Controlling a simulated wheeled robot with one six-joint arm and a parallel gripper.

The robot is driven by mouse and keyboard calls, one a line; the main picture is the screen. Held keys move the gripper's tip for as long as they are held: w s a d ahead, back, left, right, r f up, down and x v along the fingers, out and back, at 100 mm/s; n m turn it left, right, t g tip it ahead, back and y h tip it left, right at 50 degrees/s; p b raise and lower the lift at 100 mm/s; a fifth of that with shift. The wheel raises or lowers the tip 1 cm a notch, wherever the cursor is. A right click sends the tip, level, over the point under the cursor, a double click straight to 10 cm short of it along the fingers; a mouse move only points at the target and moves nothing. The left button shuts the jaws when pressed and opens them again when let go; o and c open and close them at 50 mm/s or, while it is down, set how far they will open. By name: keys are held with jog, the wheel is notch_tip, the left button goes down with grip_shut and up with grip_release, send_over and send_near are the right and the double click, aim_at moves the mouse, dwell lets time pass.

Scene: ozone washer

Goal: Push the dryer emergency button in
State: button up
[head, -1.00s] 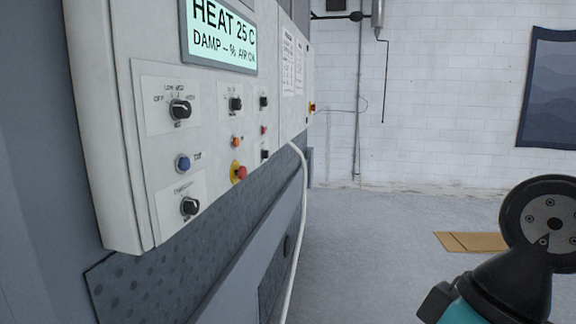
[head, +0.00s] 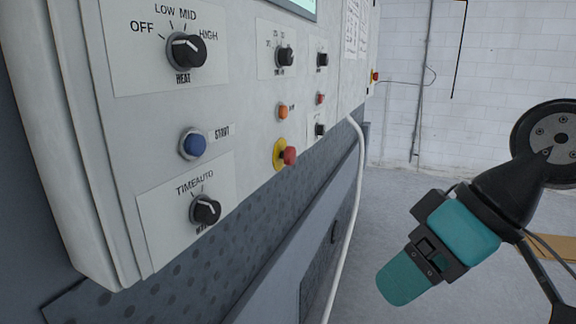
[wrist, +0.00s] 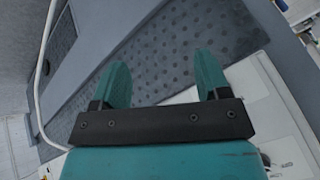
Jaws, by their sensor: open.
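The dryer emergency button (head: 289,156) is a red mushroom knob on a yellow round base, low on the white control panel (head: 262,190) in the head view. It stands out from the panel face. My gripper (head: 402,283) is to the right of the button and lower in the picture, apart from the panel, its teal fingers pointing down and left. In the wrist view my gripper (wrist: 163,72) has its two teal fingers spread with nothing between them. I cannot make out the emergency button in the wrist view.
A blue start button (head: 193,144), an orange button (head: 283,111) and several black knobs share the panel. A white hose (head: 359,200) hangs beyond it. Another small red and yellow button (head: 375,76) shows farther back. Open floor (head: 395,185) lies to the right.

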jog(key=w+a+n+t+y+b, duration=0.3)
jog(key=w+y+b, duration=0.45)
jog(key=w, duration=0.95)
jog(key=w+d+r+n+t+y+b, duration=0.2)
jog(key=w+d+n+y+b, duration=0.1)
jog(key=w+d+b, duration=0.3)
jog(key=p, duration=2.2)
send_near(294, 156)
jog(key=x, duration=0.8)
jog(key=shift+s+a+r, duration=0.1)
jog(key=shift+a+r, duration=0.05)
jog(key=shift+a+p, duration=0.3)
jog(key=shift+a, duration=0.05)
jog(key=shift+c, duration=0.4)
